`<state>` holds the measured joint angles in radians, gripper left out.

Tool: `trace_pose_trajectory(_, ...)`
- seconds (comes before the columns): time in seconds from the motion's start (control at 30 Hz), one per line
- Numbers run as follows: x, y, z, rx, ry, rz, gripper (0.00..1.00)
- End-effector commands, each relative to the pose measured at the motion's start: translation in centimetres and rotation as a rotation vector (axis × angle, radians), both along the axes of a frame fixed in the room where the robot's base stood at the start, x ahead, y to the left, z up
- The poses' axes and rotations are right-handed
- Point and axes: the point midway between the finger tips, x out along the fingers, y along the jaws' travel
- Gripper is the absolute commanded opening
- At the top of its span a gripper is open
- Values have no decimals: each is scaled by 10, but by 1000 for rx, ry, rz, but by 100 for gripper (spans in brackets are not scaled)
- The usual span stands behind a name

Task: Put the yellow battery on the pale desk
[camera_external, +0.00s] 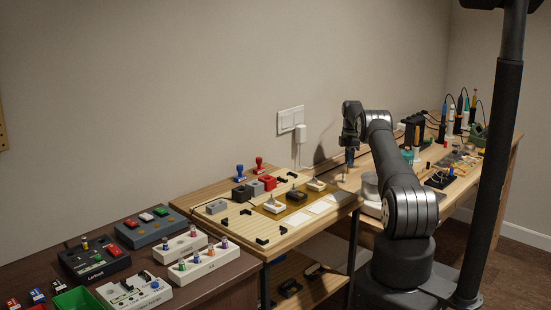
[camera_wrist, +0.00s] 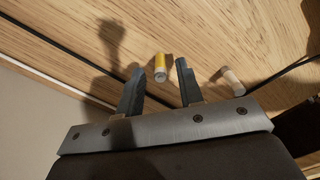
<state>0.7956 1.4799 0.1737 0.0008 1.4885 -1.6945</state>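The yellow battery (camera_wrist: 161,66) is a small cylinder with a pale end, on a wood surface in the wrist view. My gripper (camera_wrist: 158,74) is open, with its two dark fingers apart. The battery shows in the gap between the fingertips, and no contact is visible.
A pale cylinder (camera_wrist: 233,81) stands right of my fingers in the wrist view. The pale desk holds stamps, blocks and trays. The right bench (camera_external: 459,190) carries several tools and bottles. A dark table with battery holders (camera_external: 204,263) is at the lower left.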

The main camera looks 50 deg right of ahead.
Motion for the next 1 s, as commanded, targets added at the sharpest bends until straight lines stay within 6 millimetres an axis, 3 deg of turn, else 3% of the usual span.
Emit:
trace_pose_trajectory(0.3, 1, -1, 70, -3, -3, 0, 34)
trace_pose_trajectory(0.5, 0, 0, 96, -2, -2, 0, 34)
trace_pose_trajectory(1.0, 0, 0, 101, 0, 0, 0, 34)
